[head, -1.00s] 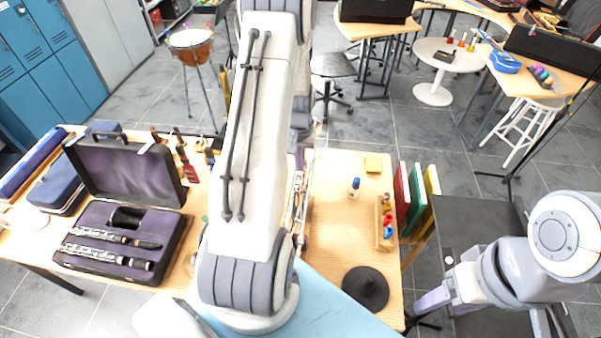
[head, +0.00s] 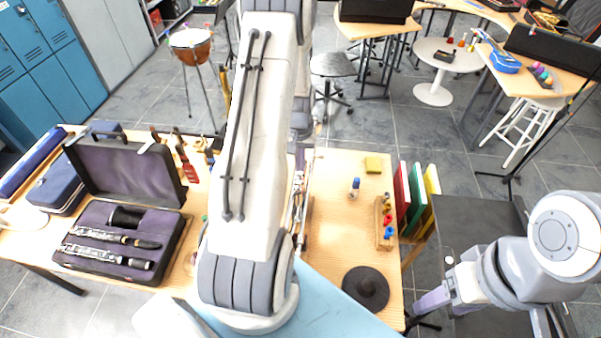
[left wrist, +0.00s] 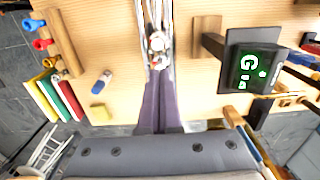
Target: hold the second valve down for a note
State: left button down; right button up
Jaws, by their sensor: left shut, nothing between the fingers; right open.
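A silvery trumpet-like instrument (left wrist: 154,20) lies at the top middle of the left wrist view. Its valve tops (left wrist: 157,42) show as small round caps, with red spots among them. My left gripper (left wrist: 158,74) is shut and empty, its purple-grey fingertips at the near end of the valve group. I cannot tell whether they touch or press a valve, or which one. In the head view my left arm hides this gripper and part of the instrument (head: 300,208). My right gripper (head: 432,300) is open and empty, right of the table.
A dark display (left wrist: 250,68) with a green letter G stands beside the instrument. A wooden block with coloured pegs (head: 384,222), a blue-topped bottle (head: 354,187), a yellow pad (head: 373,164) and a black mute-like disc (head: 366,288) stand on the table. An open clarinet case (head: 125,240) is at left.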

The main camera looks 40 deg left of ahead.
pick_arm(q)
jog(key=shift+f+b, duration=1)
jog(key=shift+f, duration=0.45)
dwell(0.5)
notch_tip(320, 180, up, 7)
jog(key=p, duration=0.5)
jog(key=shift+r+p, duration=0.15)
jog(key=shift+p, duration=0.15)
dwell(0.5)
